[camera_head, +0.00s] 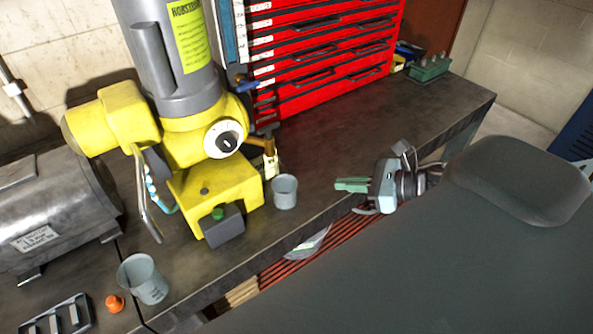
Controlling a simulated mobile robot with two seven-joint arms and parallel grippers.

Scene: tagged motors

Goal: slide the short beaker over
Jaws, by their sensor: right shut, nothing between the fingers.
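A short grey beaker (285,191) stands upright on the dark bench, just right of the yellow machine's base. A larger grey beaker (146,279) stands at the front left of the bench. My right gripper (340,185) comes in from the right, with its green fingers shut and empty. Its tips point left toward the short beaker, with a gap between them and the beaker. My left gripper is not in view.
The yellow and grey machine (215,195) stands close left of the short beaker. A red drawer cabinet (325,60) stands behind. An orange object (115,303) and a dark tray (55,318) lie at front left. The bench (400,120) is clear at right.

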